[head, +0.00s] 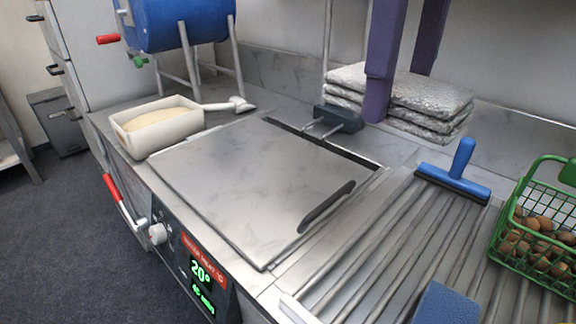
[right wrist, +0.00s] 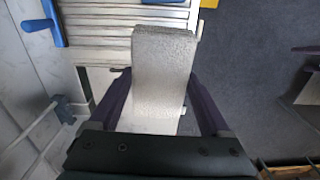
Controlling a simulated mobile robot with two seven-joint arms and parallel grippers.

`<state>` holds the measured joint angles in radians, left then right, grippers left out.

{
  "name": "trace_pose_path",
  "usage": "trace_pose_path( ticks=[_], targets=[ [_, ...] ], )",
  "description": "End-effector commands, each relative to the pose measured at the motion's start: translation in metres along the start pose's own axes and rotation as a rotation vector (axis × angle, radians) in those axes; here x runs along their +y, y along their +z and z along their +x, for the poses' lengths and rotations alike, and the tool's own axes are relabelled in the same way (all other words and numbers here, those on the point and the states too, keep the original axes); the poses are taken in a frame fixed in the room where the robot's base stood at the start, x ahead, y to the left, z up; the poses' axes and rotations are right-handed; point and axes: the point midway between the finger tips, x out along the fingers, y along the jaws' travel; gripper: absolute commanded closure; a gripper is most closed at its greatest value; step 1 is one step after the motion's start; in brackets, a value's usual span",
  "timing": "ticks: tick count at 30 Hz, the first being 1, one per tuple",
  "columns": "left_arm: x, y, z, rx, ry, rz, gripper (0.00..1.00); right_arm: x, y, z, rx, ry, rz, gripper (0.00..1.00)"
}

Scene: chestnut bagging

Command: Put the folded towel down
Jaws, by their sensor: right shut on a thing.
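The folded towel (head: 420,95) is pale silver-grey and shows several stacked layers at the upper right of the head view. My right gripper (head: 405,95) comes down from above with its two purple fingers, one on the near side and one on the far side of the towel. In the right wrist view the towel (right wrist: 162,75) lies between the purple fingers (right wrist: 160,105), and the gripper is shut on it. The towel looks raised above the counter; its underside is hidden. My left gripper is not in view.
A steel lid (head: 250,175) with a dark handle covers the unit in the middle. A white tub (head: 155,138) with a scoop stands at left. A slatted rack (head: 370,250), blue scraper (head: 455,180), blue block (head: 447,305) and green basket of chestnuts (head: 505,240) are at right.

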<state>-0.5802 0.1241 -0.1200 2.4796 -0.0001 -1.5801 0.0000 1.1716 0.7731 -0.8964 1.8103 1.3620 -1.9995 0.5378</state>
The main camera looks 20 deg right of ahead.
Motion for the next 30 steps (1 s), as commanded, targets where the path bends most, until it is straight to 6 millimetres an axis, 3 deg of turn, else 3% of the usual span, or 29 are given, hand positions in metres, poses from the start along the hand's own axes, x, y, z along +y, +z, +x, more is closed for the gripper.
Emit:
trace_pose_path(
  ticks=[1,5,11,24,30],
  targets=[
    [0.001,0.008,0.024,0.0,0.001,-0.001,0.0,0.002,-0.001,0.025,-0.001,-0.001,-0.008,0.63],
    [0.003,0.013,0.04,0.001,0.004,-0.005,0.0,0.005,-0.002,0.043,-0.004,-0.001,-0.026,0.63],
    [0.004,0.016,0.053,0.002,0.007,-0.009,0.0,0.007,-0.002,0.064,-0.01,-0.003,-0.038,0.63],
    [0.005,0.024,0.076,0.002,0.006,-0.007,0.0,0.007,-0.001,0.176,-0.01,-0.001,-0.037,0.63],
    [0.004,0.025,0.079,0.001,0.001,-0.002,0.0,0.007,-0.001,0.194,-0.008,0.0,-0.038,0.63]
  ],
)
